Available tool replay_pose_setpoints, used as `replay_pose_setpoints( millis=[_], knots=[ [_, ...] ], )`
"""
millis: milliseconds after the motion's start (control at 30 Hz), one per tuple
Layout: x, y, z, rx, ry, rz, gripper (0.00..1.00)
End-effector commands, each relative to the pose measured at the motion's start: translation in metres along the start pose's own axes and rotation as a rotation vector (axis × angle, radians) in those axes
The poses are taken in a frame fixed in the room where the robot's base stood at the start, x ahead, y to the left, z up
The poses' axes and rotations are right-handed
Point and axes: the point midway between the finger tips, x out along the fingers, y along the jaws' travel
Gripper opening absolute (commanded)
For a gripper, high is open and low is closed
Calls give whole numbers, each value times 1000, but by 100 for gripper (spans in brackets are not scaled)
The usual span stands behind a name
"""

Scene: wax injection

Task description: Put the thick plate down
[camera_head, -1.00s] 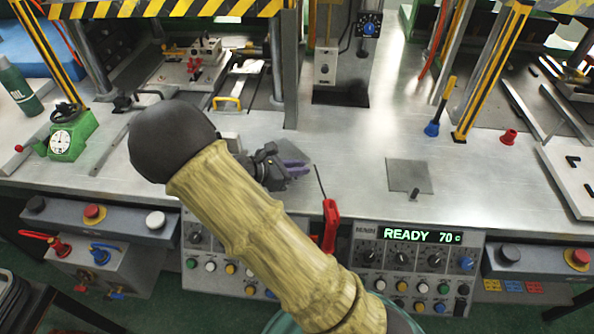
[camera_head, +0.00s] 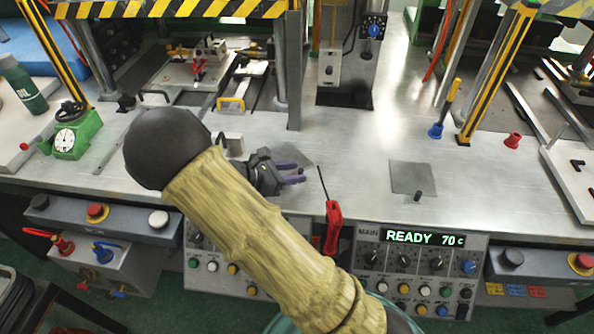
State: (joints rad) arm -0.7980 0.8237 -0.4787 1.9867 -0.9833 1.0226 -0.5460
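My gripper (camera_head: 297,174) is low over the front of the steel bench, left of the red-handled tool. Its two purple fingers point right and stand apart, with nothing visible between them. I cannot tell which of these is the thick plate. Another dark grey square (camera_head: 412,178) lies flat on the bench to the right.
A red-handled tool (camera_head: 333,222) stands at the bench's front edge, close to my gripper. A control panel (camera_head: 420,270) reads READY 70 C. A post (camera_head: 294,70) rises behind my gripper.

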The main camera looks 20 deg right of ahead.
Motion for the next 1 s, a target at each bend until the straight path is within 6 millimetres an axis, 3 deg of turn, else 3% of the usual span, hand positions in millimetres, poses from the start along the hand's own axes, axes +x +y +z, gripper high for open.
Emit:
replay_pose_setpoints(
  millis=[400,500,1000],
  knots=[
    [-81,0,0,0,1,3,36],
    [-93,0,0,1,1,4,36],
    [-100,0,0,-1,0,2,36]
  ],
)
